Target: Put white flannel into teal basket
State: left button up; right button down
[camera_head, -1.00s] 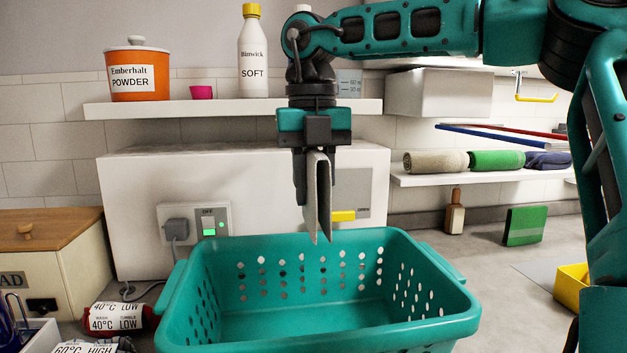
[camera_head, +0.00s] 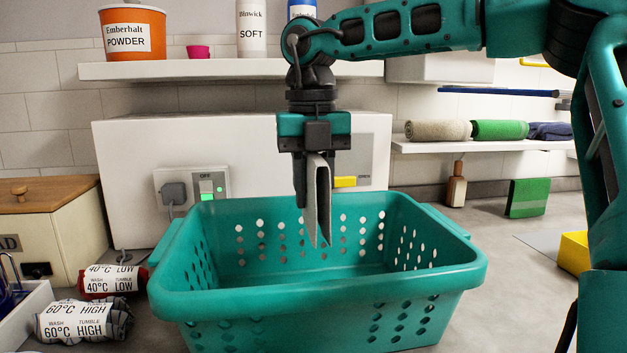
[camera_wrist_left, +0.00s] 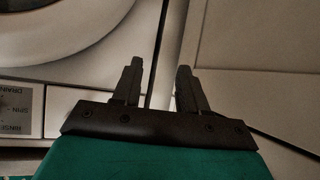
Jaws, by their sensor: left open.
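The white flannel (camera_head: 323,200) hangs folded from my right gripper (camera_head: 313,178), whose arm comes in from the right in the head view. The gripper is shut on it. The flannel's lower tip shows against the inside of the teal basket (camera_head: 330,300), below its far rim in the picture. The basket stands open on the worktop with holed walls; no cloth shows in its visible inside. My left gripper (camera_wrist_left: 157,90) is open and empty in the left wrist view, in front of a white appliance with a round door (camera_wrist_left: 60,40). It is not in the head view.
Rolled labelled laundry bundles (camera_head: 85,320) lie left of the basket. A wooden-lidded bin (camera_head: 45,225) stands at far left. Behind are a white box with a socket (camera_head: 194,188) and a shelf (camera_head: 230,70) with containers. A yellow bin (camera_head: 574,252) is at right.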

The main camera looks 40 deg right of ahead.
aim_at(313, 236)
jog(key=shift+f+b, duration=2.4)
jog(key=shift+f, duration=1.4)
notch_tip(313, 236, down, 5)
jog(key=b, duration=0.3)
jog(key=shift+f+b, duration=0.1)
jog(key=shift+b, duration=0.3)
jog(key=c, duration=0.8)
grip_release()
